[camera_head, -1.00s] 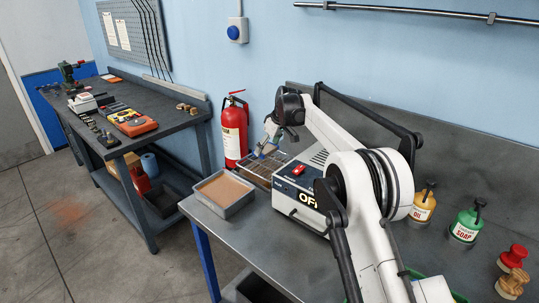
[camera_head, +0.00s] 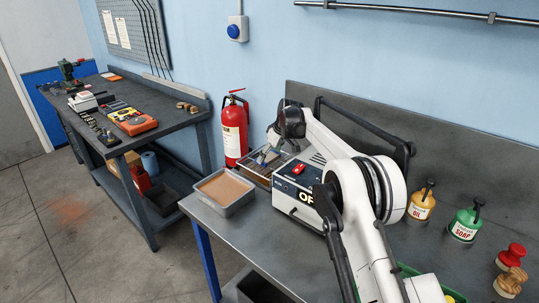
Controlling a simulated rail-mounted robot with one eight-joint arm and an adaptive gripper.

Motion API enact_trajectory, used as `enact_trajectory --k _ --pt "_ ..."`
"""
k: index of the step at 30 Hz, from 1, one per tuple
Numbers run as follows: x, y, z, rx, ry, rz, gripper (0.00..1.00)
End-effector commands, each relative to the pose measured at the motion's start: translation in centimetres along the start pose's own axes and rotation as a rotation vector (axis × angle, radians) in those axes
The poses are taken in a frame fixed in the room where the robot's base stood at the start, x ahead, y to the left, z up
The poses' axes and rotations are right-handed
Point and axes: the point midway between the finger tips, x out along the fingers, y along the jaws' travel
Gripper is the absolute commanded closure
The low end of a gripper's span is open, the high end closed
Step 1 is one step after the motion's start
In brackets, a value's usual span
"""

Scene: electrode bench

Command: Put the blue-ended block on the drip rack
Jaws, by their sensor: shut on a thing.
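My gripper (camera_head: 269,153) points down over the drip rack (camera_head: 250,168), a wire-topped tray behind the white box. It is shut, with a small blue bit of the blue-ended block (camera_head: 262,158) showing at its fingertips. The block looks very close to the rack; I cannot tell whether it touches. The rest of the block is small and partly hidden by the fingers.
A grey tray with brown contents (camera_head: 233,208) stands in front of the rack. The white box with a red switch (camera_head: 298,169) is close on the right. A red fire extinguisher (camera_head: 235,128) stands behind. Oil (camera_head: 421,204) and soap (camera_head: 466,224) bottles are far right.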

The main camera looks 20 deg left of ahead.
Motion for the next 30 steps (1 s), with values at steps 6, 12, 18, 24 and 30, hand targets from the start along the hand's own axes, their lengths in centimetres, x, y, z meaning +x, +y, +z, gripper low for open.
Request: enact_trajectory --k 6,12,18,24,30 --pt "0.1 0.0 0.1 0.000 0.000 0.000 0.05" --pt "0.1 0.0 0.0 0.000 0.000 0.000 0.05" --pt "-0.7 0.0 -0.1 0.000 0.000 0.000 0.05" --pt "-3.5 0.0 0.0 0.000 0.000 0.000 0.05" --pt "-7.4 0.0 0.0 0.000 0.000 0.000 0.05"
